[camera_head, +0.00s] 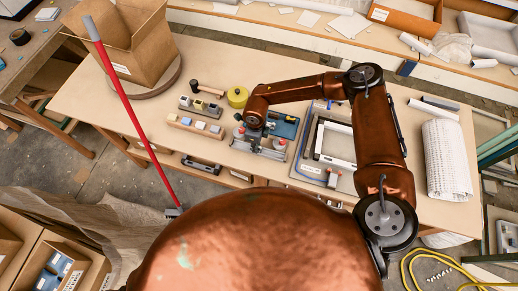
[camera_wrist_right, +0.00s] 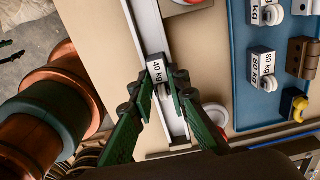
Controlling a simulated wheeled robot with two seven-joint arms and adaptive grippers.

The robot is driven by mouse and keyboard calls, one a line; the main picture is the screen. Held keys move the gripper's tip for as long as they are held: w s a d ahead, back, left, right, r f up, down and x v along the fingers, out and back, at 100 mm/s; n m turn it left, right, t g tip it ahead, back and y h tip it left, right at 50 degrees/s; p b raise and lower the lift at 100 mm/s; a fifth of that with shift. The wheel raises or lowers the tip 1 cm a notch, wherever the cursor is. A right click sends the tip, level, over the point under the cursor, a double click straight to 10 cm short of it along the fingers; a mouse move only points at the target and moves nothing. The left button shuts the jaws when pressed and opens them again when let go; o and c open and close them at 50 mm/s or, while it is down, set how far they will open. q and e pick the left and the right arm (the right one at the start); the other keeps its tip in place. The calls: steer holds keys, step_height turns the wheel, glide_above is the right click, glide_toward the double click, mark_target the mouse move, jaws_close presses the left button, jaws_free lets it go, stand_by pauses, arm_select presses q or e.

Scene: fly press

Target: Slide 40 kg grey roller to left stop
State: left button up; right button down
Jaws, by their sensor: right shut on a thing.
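The 40 kg roller (camera_wrist_right: 157,70) shows in the right wrist view as a small block with a white "40 kg" label and a pale grey wheel. It sits at a straight metal rail (camera_wrist_right: 146,22). My right gripper (camera_wrist_right: 161,84) has its green fingers on both sides of the roller and is shut on it. In the head view my copper right arm (camera_head: 380,150) reaches over the bench to the rail fixture (camera_head: 258,151), and the roller is too small to make out there. Which end is the left stop I cannot tell. My left gripper is not in view.
A blue tray (camera_wrist_right: 240,110) beside the rail holds other labelled rollers, including an 80 kg one (camera_wrist_right: 262,70). On the bench (camera_head: 90,100) stand a cardboard box (camera_head: 130,45), a yellow tape roll (camera_head: 238,97) and a white wrapped roll (camera_head: 446,160). A red-handled pole (camera_head: 130,115) leans in front.

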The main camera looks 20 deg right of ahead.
steer(key=shift+w+a, duration=0.4)
steer(key=shift+a, duration=0.15)
steer(key=shift+a+b, duration=0.1)
steer(key=shift+b, duration=0.2)
steer(key=shift+w+a+b, duration=0.5)
steer(key=shift+w+a, duration=0.2)
steer(key=shift+a, duration=0.2)
steer(key=shift+w+a+b, duration=0.65)
steer(key=shift+a, duration=0.35)
steer(key=shift+a, duration=0.1)
steer(key=shift+w+a+b, duration=0.6)
steer(key=shift+a+b, duration=0.05)
steer(key=shift+a, duration=0.15)
steer(key=c, duration=1.8)
jaws_free()
